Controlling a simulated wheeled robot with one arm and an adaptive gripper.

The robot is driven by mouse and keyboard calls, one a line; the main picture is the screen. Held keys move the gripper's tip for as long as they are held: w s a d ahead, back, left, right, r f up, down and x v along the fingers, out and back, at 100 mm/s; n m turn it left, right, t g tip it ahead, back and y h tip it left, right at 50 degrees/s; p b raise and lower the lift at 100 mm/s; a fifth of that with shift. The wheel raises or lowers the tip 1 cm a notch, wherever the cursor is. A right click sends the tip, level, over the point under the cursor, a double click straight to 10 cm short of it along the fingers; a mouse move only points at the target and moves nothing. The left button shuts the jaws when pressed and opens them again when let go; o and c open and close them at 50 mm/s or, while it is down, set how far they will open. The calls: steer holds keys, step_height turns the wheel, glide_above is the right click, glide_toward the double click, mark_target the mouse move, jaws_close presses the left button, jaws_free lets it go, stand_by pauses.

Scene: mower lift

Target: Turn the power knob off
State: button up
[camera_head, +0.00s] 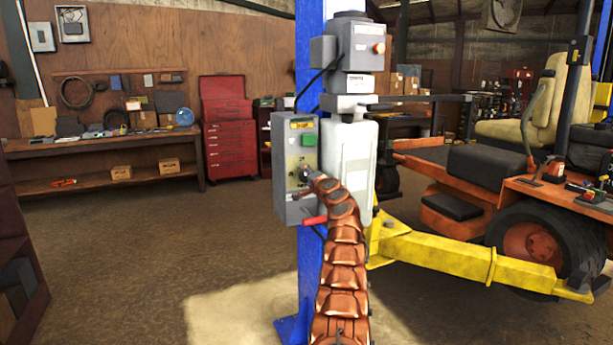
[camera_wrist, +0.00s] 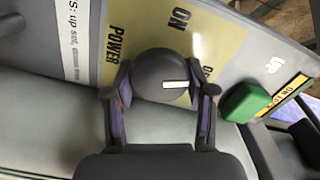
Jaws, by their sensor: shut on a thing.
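The power knob (camera_wrist: 160,72) is dark and round, on a yellow panel (camera_wrist: 225,50) marked "POWER" and "ON" in the wrist view. Its white mark (camera_wrist: 176,84) points to the right of that picture. My gripper (camera_wrist: 165,92) has one finger on each side of the knob and is shut on it. In the head view my gripper (camera_head: 308,179) is at the front of the grey control box (camera_head: 284,201), and the knob is mostly hidden there. Another label right of the knob is partly covered by a finger and unreadable.
A green button (camera_wrist: 245,102) sits right of the knob, also in the head view (camera_head: 308,140). The blue lift post (camera_head: 310,265) stands behind. A yellow lift arm (camera_head: 440,252) and mower (camera_head: 540,225) are right. Open floor (camera_head: 150,240) lies left.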

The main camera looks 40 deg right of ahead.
steer(key=shift+f+m+p, duration=0.1)
steer(key=shift+m+p, duration=0.3)
steer(key=shift+m, duration=1.7)
steer(key=o, duration=1.1)
steer(key=shift+o, duration=0.2)
steer(key=shift+s, duration=0.15)
steer(key=v, duration=1.1)
steer(key=shift+s, duration=0.3)
